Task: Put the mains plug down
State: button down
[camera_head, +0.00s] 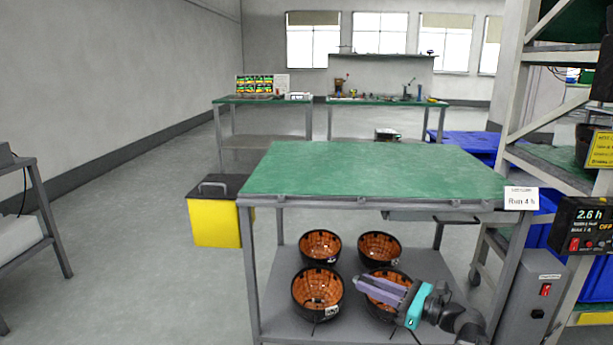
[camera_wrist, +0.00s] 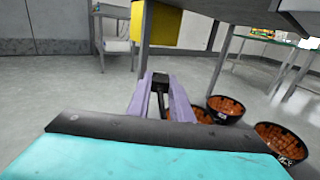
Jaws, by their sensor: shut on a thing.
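The mains plug (camera_wrist: 160,82) is a small black block held between the tips of my purple fingers in the wrist view. Its dark cord seems to run back between the fingers. My gripper (camera_head: 360,284) is shut on the plug, low in front of the green-topped bench (camera_head: 370,168) and beside its lower shelf. In the head view the fingers pass in front of a bowl, and I cannot make out the plug there. In the wrist view my gripper (camera_wrist: 160,84) points across open floor.
Several black bowls with orange insides (camera_head: 318,290) stand on the lower shelf (camera_head: 275,322). The green top is bare. A yellow bin (camera_head: 216,222) stands left of the bench. A grey switch box (camera_head: 537,300) and timer display (camera_head: 585,228) are on the right. Floor at left is clear.

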aim_at(371, 282)
notch_tip(371, 282, up, 25)
jog(key=p, duration=3.2)
